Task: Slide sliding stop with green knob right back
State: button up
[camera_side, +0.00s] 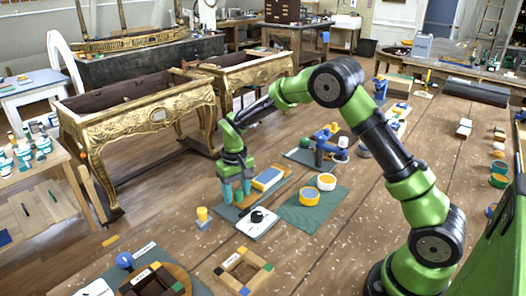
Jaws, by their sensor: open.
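My green gripper (237,192) points down with its teal fingers apart, low over the left part of a wooden board (236,212) in the middle of the bench. A blue-topped block (267,178) lies on the board just right of the fingers. I cannot make out the sliding stop or its green knob; the fingers cover that part of the board. Whether the fingers touch anything there is too small to tell.
A white plate with a black knob (258,218) stands in front of the board. A yellow-topped piece (203,215) is to its left. A blue clamp-like tool (325,143) stands behind.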

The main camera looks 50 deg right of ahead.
aim_at(236, 191)
jog(key=shift+r, duration=0.1)
notch_tip(236, 191, up, 17)
dwell(0.4)
jog(key=s+a+r+t, duration=0.1)
jog(key=s+t, duration=0.1)
jog(key=s, duration=0.6)
jog(key=s+a+r+t+y, duration=0.1)
jog(key=s+t, duration=0.1)
jog(key=s, duration=0.6)
jog(key=s+a+r+m+t+y, duration=0.1)
jog(key=s+r+t, duration=0.1)
jog(key=s, duration=0.7)
jog(key=shift+a+t, duration=0.3)
jog(key=shift+t, duration=0.3)
